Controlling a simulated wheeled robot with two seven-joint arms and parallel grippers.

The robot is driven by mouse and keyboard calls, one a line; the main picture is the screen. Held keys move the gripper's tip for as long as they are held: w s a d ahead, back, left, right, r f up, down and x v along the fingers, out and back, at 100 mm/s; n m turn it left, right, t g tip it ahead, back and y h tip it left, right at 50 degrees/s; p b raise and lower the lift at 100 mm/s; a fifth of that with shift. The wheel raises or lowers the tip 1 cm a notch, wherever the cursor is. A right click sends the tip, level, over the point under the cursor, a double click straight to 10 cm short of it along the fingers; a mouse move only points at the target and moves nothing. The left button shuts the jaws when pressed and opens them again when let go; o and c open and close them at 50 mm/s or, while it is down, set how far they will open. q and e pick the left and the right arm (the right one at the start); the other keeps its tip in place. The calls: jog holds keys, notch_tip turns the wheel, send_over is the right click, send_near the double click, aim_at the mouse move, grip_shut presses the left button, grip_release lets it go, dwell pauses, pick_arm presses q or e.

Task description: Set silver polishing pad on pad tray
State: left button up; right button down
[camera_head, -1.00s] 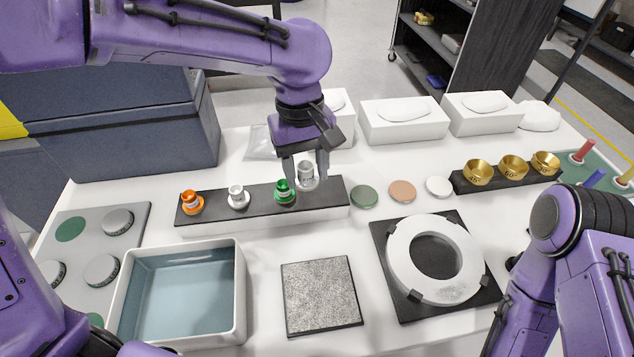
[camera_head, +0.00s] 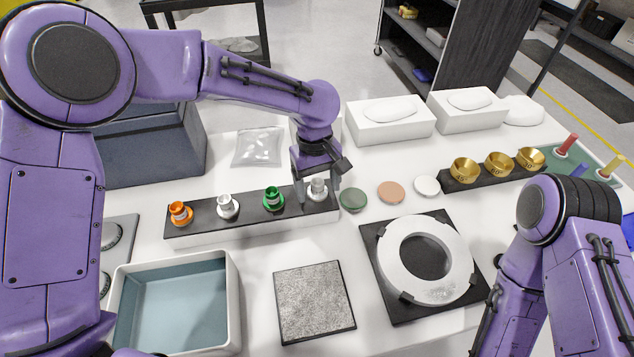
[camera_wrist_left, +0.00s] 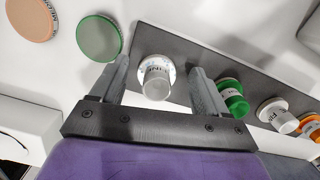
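The silver polishing pad (camera_head: 317,187), a pale disc with a grey labelled knob, stands at the right end of the long dark pad tray (camera_head: 245,212). In the left wrist view the pad (camera_wrist_left: 156,80) is upright on the dark surface. My left gripper (camera_head: 316,193) points down at it, one finger on each side. In the wrist view gaps show between both fingers and the knob, so it is open. Green (camera_head: 273,198), white-grey (camera_head: 227,206) and orange (camera_head: 180,213) pads stand in a row left of it. My right gripper is out of view.
Green (camera_head: 353,198), tan (camera_head: 391,192) and white (camera_head: 427,185) discs lie just right of the tray. In front are a blue-lined basin (camera_head: 233,300), a speckled square plate (camera_head: 314,300) and a white ring (camera_head: 457,262) on a dark base. White boxes (camera_head: 390,127) stand behind.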

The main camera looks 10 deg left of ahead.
aim_at(315, 182)
pick_arm(q)
jog(key=shift+s+r, duration=0.1)
jog(key=shift+r, duration=0.2)
notch_tip(315, 182, up, 12)
jog(key=w, duration=0.1)
jog(key=shift+w+a+f, duration=0.2)
jog(key=shift+a, duration=0.2)
